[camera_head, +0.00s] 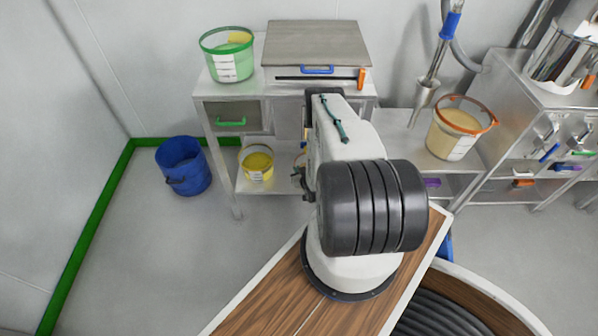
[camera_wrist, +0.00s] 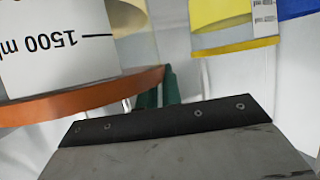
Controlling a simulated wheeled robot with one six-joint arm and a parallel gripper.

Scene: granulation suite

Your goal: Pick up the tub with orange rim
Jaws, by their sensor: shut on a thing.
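A tub with orange rim (camera_wrist: 80,102) fills the upper left of the wrist view, very close and upside down in the picture. Its white label reads 1500 ml. My gripper (camera_wrist: 160,88) has its green fingertips together at the right end of this rim, shut on it. A clear tub with orange rim and cream contents (camera_head: 459,126) stands on the right metal bench in the head view, apart from my arm. I cannot tell whether the held tub is lifted.
A yellow tub (camera_head: 257,163) sits on the lower shelf left of my arm. A green-rimmed tub (camera_head: 229,57) stands on the upper surface beside a metal box (camera_head: 316,44). A blue bucket (camera_head: 183,166) stands on the floor.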

